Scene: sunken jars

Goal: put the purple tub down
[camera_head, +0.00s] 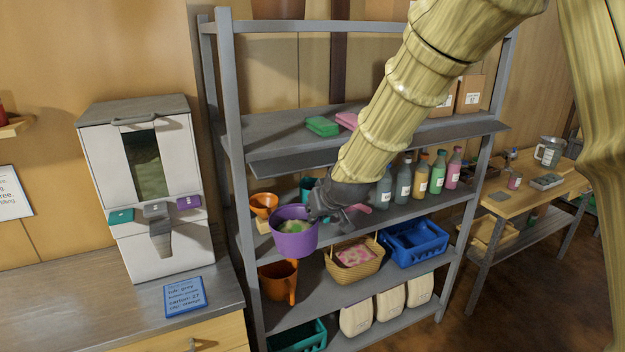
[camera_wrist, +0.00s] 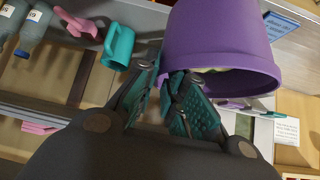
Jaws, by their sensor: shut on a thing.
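The purple tub (camera_head: 293,246) is held in front of the grey shelf unit, at about the height of its middle shelf. It looks upright in the head view, with some green and yellowish contents showing inside. My gripper (camera_head: 318,208) is shut on the tub's right side, near the rim. In the wrist view the tub (camera_wrist: 215,40) fills the upper right, and my gripper's fingers (camera_wrist: 172,100) are at its rim. Most of the contents are hidden in the wrist view.
The grey counter (camera_head: 85,312) at left bears a white dispenser (camera_head: 165,245) and a blue card (camera_head: 184,296). The middle shelf holds an orange funnel (camera_head: 264,204), a teal mug (camera_wrist: 118,46) and several bottles (camera_head: 421,178). Below are an orange jug (camera_head: 279,282), a basket (camera_head: 352,273) and a blue crate (camera_head: 414,248).

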